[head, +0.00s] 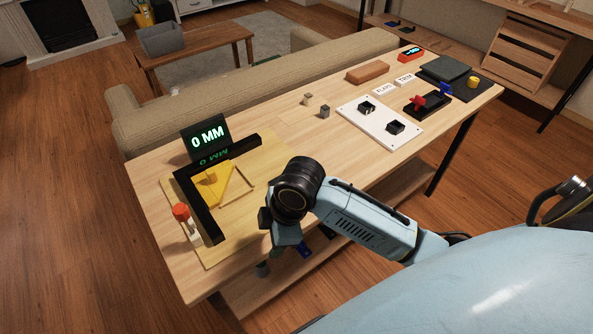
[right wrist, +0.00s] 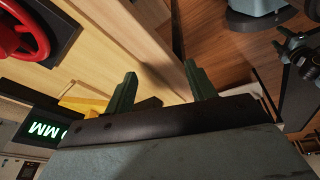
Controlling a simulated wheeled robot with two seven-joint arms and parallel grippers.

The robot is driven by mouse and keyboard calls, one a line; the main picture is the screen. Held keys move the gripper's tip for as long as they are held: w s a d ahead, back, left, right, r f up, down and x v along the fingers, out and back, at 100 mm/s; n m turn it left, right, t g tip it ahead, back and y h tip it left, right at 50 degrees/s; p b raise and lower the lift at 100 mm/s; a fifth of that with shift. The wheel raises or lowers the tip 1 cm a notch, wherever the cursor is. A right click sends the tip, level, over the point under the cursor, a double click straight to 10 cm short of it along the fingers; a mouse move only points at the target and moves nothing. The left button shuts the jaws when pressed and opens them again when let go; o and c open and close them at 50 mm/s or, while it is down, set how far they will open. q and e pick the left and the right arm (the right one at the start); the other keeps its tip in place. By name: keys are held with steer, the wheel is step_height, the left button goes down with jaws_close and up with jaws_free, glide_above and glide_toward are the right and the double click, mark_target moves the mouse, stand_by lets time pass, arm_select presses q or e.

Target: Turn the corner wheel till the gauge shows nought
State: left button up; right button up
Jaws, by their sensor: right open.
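The gauge (head: 207,136) is a dark display at the back of the corner fixture and reads "0 MM" in pale green. It shows turned over in the right wrist view (right wrist: 45,130). A yellow triangular piece (head: 220,187) lies inside the frame. My right gripper (head: 284,250) is open and empty by the table's front edge, right of the wheel and apart from it.
The wooden table (head: 290,135) has free room in its middle. Two small blocks (head: 325,111) stand there. A sofa (head: 250,75) stands behind.

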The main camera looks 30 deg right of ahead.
steer(key=w+d+r+n+g+h, duration=0.2)
steer(key=w+d+r+n+h, duration=0.1)
steer(key=w+d+r+n, duration=0.8)
steer(key=f, duration=0.3)
steer(key=d+f+m+b, duration=0.1)
steer(key=f, duration=0.3)
steer(key=d+f+m+b, duration=0.1)
steer(key=f, duration=0.2)
steer(key=shift+w+d+f, duration=0.1)
steer(key=shift+w+f, duration=0.05)
steer(key=shift+w, duration=0.2)
arm_select(q)
steer(key=shift+a+f, duration=1.15)
steer(key=shift+a, duration=0.1)
